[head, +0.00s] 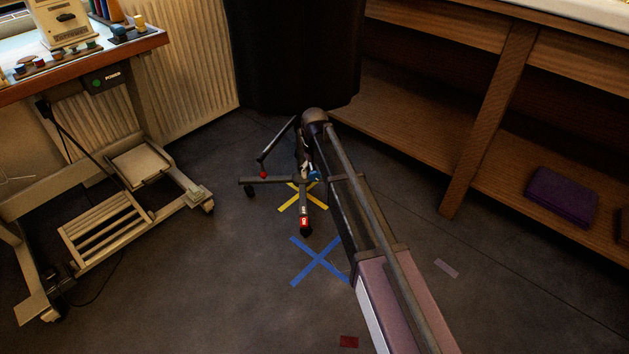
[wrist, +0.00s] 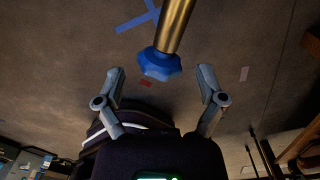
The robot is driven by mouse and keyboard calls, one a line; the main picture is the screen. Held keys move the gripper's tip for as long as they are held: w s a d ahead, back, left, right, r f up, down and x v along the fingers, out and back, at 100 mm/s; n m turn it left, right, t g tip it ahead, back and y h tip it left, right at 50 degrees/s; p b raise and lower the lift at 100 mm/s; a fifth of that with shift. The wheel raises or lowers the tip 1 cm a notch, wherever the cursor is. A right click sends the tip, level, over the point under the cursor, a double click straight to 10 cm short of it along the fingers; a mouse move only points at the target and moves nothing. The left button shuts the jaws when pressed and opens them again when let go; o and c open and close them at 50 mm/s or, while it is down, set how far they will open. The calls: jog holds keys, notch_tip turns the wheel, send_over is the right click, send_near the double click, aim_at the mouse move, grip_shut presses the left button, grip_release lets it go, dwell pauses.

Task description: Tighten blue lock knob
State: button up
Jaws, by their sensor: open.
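In the wrist view the blue lock knob (wrist: 160,64) is a scalloped blue piece at the end of a brass-coloured rod (wrist: 176,25). My gripper (wrist: 161,76) has its two grey fingers spread apart, one on each side of the knob, with clear gaps on both sides. The fingers do not appear to touch it. In the head view a small part of the blue knob (head: 314,175) shows beside my arm, above the wheeled stand base (head: 268,180). My gripper's fingers are not clearly visible there.
A yellow tape cross (head: 289,206) and a blue tape cross (head: 320,261) mark the floor. A sewing table (head: 130,45) with a wheeled frame stands at left. A wooden shelf unit (head: 485,120) with a purple box (head: 562,196) stands at right. A black hanging form (head: 300,55) is behind.

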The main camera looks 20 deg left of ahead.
jog(key=shift+f+b, duration=0.8)
jog(key=shift+f, duration=0.3)
jog(key=c, duration=1.1)
